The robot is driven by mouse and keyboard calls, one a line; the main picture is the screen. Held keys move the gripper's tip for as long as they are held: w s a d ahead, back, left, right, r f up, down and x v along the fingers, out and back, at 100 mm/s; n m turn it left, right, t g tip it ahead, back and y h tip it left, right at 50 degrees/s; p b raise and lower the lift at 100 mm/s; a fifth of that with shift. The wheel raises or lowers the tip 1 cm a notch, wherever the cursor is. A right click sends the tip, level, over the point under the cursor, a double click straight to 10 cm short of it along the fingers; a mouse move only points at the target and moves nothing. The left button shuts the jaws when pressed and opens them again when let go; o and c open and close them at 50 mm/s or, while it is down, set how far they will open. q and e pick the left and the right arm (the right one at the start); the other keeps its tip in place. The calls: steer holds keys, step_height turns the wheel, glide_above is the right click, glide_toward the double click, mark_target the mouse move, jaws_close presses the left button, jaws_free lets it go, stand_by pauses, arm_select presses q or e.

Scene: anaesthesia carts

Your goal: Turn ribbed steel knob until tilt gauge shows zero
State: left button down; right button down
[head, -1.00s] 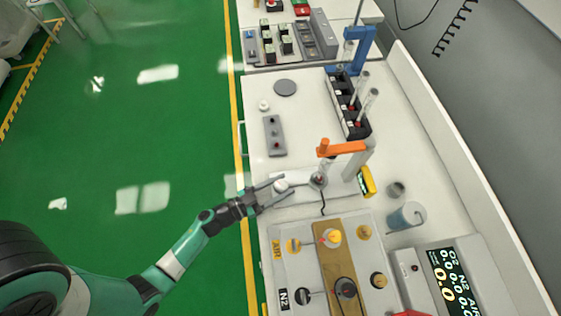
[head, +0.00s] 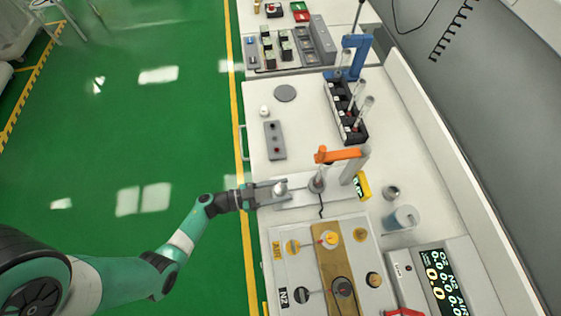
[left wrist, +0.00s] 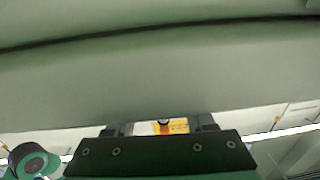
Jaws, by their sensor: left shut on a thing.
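The steel knob (head: 281,188) is a small light-grey metal piece at the near end of a pale base plate (head: 335,190). My left gripper (head: 280,189) comes in from the left with its fingers around the knob and is shut on it. In the left wrist view the gripper (left wrist: 162,126) is at the bottom, and its grip on the knob is hard to make out. A yellow-cased gauge with a dark face (head: 362,186) stands at the plate's far end. Its reading is too small to tell. My right gripper is out of view.
An orange arm on a grey post (head: 343,154) rises over the plate. A clear tube stands beside it. A valve panel (head: 290,265) lies in front, with a beaker (head: 402,218) and a digital display (head: 440,280) to the right. The bench behind the plate is partly clear.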

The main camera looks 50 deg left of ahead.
arm_select(q)
steer(key=shift+c, duration=1.3)
jaws_free()
steer(key=shift+s+a, duration=0.35)
steer(key=shift+s, duration=0.15)
steer(key=p+v, duration=0.1)
steer(key=v, duration=0.9)
steer(key=shift+s, duration=0.3)
